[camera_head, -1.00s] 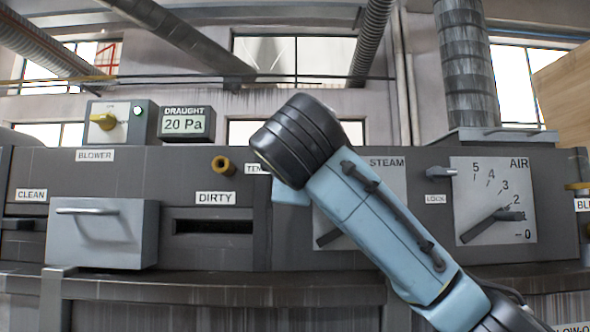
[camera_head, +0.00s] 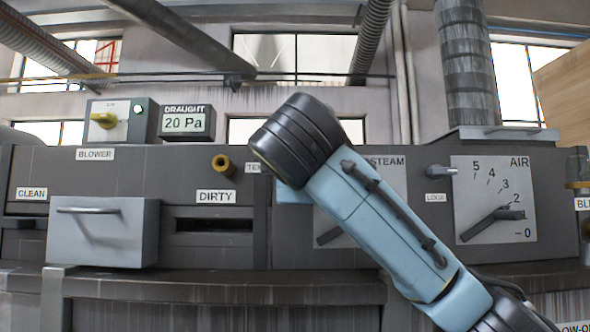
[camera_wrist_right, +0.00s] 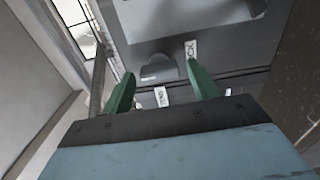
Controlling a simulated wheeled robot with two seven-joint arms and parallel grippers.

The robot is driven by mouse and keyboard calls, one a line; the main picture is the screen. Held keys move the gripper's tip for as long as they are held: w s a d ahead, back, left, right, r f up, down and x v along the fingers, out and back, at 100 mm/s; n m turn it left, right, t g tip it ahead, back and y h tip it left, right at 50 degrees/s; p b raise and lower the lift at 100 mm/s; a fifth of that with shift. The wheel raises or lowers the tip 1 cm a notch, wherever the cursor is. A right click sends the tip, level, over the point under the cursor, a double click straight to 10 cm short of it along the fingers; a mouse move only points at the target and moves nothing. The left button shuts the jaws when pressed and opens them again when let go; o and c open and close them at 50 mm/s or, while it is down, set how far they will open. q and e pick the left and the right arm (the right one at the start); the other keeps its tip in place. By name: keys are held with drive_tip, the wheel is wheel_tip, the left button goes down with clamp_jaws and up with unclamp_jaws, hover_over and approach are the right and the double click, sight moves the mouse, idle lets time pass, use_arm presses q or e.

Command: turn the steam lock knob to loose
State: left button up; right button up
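My right arm crosses the front of the panel in the head view and hides part of it around the STEAM dial (camera_head: 382,200). A grey lock knob (camera_head: 440,171) with a LOCK label (camera_head: 437,198) sits between the STEAM and AIR dials. I cannot tell from the labels which dial it serves. My right gripper (camera_wrist_right: 160,70) shows in the right wrist view with its green fingers apart and nothing held. A rounded grey fitting (camera_wrist_right: 158,72) lies beyond and between the fingertips, beside a white label (camera_wrist_right: 190,50). I cannot tell whether they touch it. My left gripper is out of view.
The AIR dial (camera_head: 495,200) is at the right. A yellow-brown knob (camera_head: 222,163), the DIRTY slot (camera_head: 213,226) and a grey drawer (camera_head: 100,232) are at the left. The blower box (camera_head: 121,121) and draught display (camera_head: 187,123) stand on top.

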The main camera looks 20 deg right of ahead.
drive_tip(key=shift+o, duration=0.3)
drive_tip(key=b+v, duration=0.9)
drive_tip(key=v, duration=0.4)
drive_tip(key=shift+s+b, duration=0.2)
drive_tip(key=shift+b, duration=0.2)
